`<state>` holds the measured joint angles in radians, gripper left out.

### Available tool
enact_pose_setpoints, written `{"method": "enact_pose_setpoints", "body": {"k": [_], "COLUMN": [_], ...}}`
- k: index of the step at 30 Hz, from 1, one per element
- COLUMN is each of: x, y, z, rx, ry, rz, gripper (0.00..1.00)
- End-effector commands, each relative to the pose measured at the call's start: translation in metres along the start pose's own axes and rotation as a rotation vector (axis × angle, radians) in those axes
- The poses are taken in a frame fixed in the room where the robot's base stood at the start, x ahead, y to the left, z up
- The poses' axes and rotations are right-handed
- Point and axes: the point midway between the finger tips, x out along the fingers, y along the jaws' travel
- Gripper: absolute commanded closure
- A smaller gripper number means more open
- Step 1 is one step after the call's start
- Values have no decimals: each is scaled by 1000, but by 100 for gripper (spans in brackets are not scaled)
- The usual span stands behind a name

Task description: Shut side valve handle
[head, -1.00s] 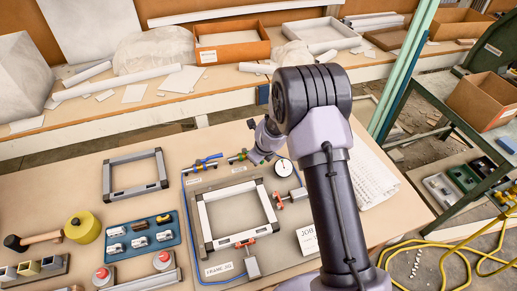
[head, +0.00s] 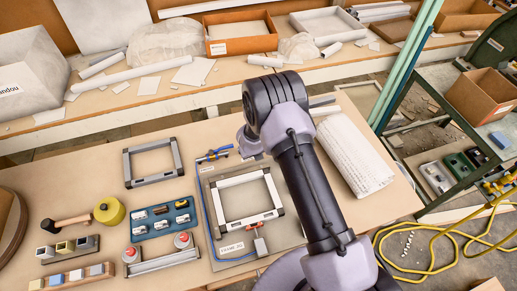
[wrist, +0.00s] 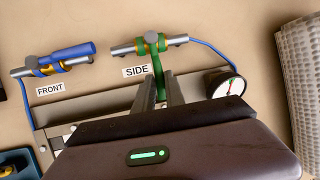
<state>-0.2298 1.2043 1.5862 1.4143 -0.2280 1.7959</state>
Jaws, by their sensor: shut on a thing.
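The side valve (wrist: 150,46) is a grey pipe piece above a SIDE label (wrist: 136,71) in the wrist view. Its green handle (wrist: 156,68) points from the pipe toward my gripper, roughly across the pipe. My gripper (wrist: 161,90) is shut on the handle's lower end, one finger on each side. In the head view my arm hides the side valve and the fingertips. The front valve (wrist: 52,63), with a blue handle (wrist: 73,53) lying nearly along its pipe, stands to the left; it also shows in the head view (head: 217,153).
A dial gauge (wrist: 226,87) stands just right of my gripper, joined by a blue hose. A blue tray (head: 143,224), yellow mallet head and loose frame (head: 152,181) lie left. A white ribbed mat (head: 352,155) lies right.

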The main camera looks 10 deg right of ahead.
Motion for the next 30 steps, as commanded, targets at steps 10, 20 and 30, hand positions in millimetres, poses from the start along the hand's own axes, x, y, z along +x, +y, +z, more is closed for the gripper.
{"method": "enact_pose_setpoints", "body": {"k": [10,20,30], "x": [0,0,-23], "y": [1,1,0], "z": [3,2,2], "rx": [9,8,6], "ry": [-3,-2,-2], "rz": [-2,-2,-1], "gripper": [100,63,63]}}
